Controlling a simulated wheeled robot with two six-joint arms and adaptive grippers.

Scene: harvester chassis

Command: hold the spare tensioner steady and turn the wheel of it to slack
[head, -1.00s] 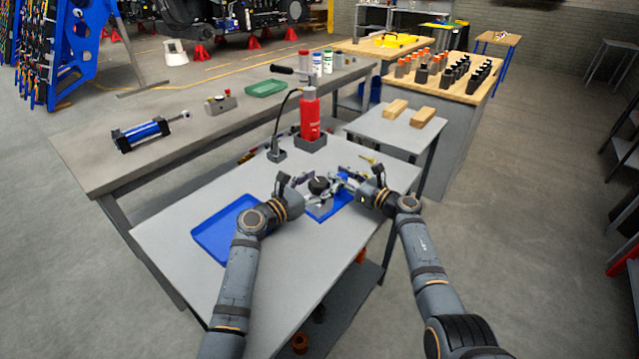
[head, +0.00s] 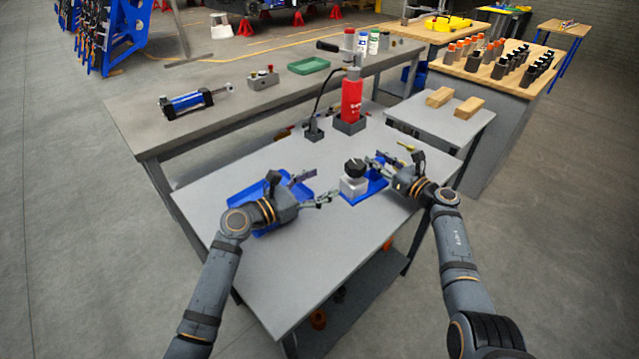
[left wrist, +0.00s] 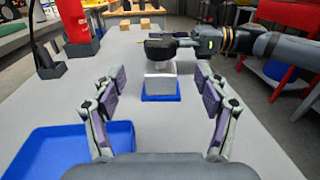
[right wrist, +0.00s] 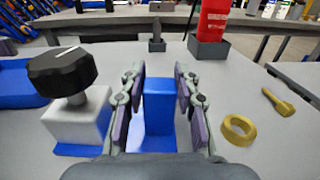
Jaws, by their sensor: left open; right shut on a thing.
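The spare tensioner is a pale grey block (head: 353,186) with a black wheel (head: 355,167) on top, on a blue base with a blue upright post (right wrist: 159,105). In the right wrist view the black wheel (right wrist: 63,70) carries a white pointer line and stands left of the post. My right gripper (head: 379,170) is shut on the blue post, one finger on each side. My left gripper (head: 320,187) is open and empty, left of the tensioner and apart from it. In the left wrist view the block (left wrist: 160,82) and wheel (left wrist: 160,49) lie ahead between the spread fingers.
A blue tray (head: 240,190) lies left, partly under my left gripper. A red bottle (head: 352,100) in a grey holder stands behind the tensioner. A brass ring (right wrist: 238,128) and bolt (right wrist: 278,101) lie right of the post. The front tabletop is clear.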

